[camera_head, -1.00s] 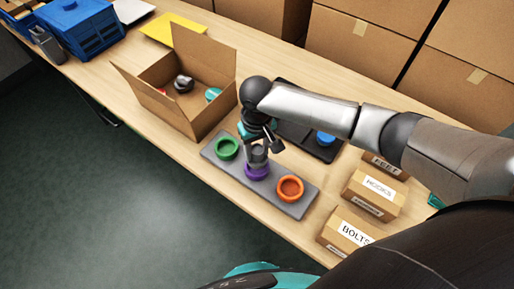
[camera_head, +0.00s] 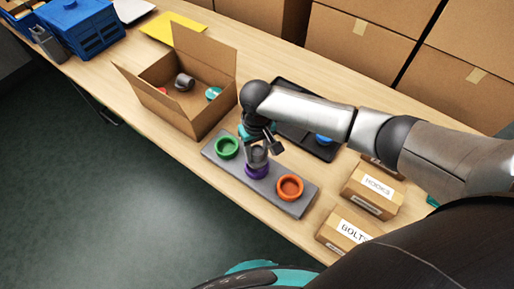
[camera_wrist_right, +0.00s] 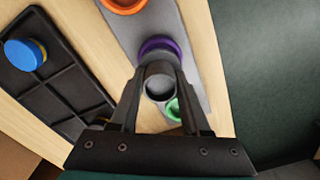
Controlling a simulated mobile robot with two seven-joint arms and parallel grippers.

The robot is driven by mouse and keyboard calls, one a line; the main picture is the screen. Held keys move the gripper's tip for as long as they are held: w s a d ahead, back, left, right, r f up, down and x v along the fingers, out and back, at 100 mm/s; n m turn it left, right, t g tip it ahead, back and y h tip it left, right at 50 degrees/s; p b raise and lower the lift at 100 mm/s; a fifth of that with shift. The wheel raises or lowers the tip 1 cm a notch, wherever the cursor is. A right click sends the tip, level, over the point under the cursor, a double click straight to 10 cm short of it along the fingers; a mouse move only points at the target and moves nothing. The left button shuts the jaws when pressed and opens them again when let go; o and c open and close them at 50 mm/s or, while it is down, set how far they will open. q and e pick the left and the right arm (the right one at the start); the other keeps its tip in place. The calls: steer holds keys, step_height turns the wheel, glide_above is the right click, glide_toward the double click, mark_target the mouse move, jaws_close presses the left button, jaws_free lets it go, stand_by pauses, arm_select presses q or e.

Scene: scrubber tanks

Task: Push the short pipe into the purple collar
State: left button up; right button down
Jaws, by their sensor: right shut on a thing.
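The short pipe (camera_head: 257,159) is a small grey tube, held roughly upright at the purple collar (camera_head: 257,172). My right gripper (camera_head: 265,148) is shut on it from above; the two dark fingers flank the pipe (camera_wrist_right: 158,88) in the right wrist view. The purple collar (camera_wrist_right: 160,46) shows there as a ring just beyond the pipe, partly covered by it. The pipe's lower end meets or overlaps the collar in the head view; how deep it sits I cannot tell. The collar is the middle ring on a grey base plate (camera_head: 222,165). My left gripper is not in view.
A green collar (camera_head: 227,147) and an orange collar (camera_head: 290,187) flank the purple one. An open cardboard box (camera_head: 193,118) with loose parts stands behind left. A black tray (camera_head: 291,137) holds a blue part (camera_head: 323,140). Labelled boxes (camera_head: 372,190) stand at right.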

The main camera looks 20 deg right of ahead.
steer(key=shift+f, duration=0.95)
stand_by(0.8)
steer(key=shift+f+p, duration=0.2)
steer(key=shift+p, duration=0.1)
steer(key=shift+f, duration=0.55)
stand_by(0.8)
steer(key=shift+c, duration=1.4)
jaws_free()
steer(key=shift+o, duration=0.3)
steer(key=shift+o, duration=1.1)
steer(key=shift+r, duration=0.1)
